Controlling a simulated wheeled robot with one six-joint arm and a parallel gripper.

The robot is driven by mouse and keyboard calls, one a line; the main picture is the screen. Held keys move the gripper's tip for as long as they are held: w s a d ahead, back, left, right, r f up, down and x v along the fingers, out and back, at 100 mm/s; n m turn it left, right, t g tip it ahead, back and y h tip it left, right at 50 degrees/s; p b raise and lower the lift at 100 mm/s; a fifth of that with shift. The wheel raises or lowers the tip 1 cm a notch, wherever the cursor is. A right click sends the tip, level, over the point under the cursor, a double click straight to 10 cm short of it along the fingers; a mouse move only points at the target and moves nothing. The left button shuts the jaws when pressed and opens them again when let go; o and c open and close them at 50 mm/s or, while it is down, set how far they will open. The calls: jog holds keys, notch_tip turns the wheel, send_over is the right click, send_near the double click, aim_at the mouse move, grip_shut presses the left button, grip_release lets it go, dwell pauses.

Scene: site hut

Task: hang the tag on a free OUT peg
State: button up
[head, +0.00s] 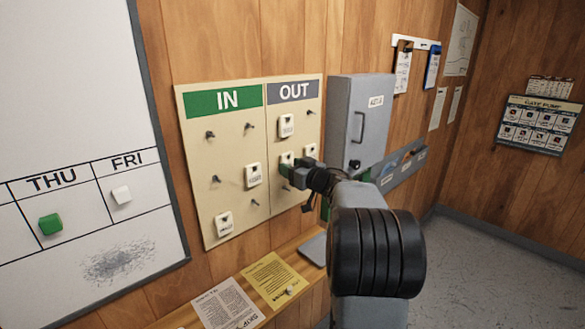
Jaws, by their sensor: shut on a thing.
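A cream tag board (232,155) hangs on the wood wall, with a green IN header on its left half and a grey OUT header on its right half. My gripper (290,169) is at the OUT half, shut on a white tag (287,158) that it partly hides. Whether this tag touches a peg cannot be told. Another tag (286,126) hangs at the upper left of OUT. A bare OUT peg (312,112) shows at upper right. IN holds two tags, one at middle right (253,175) and one at lower left (223,224). My arm hides the lower right of OUT.
A grey wall cabinet (357,125) juts out just right of the board. A grey document rack (402,165) is beyond it. A wooden shelf (185,312) with papers runs below. A whiteboard (80,120) is at left.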

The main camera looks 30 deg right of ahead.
jog(key=o, duration=0.9)
jog(key=shift+s, duration=0.1)
jog(key=s, duration=0.4)
jog(key=s+d+b, duration=0.1)
jog(key=s, duration=0.4)
jog(key=s+d+b, duration=0.1)
jog(key=s, duration=0.3)
jog(key=shift+s+d, duration=0.2)
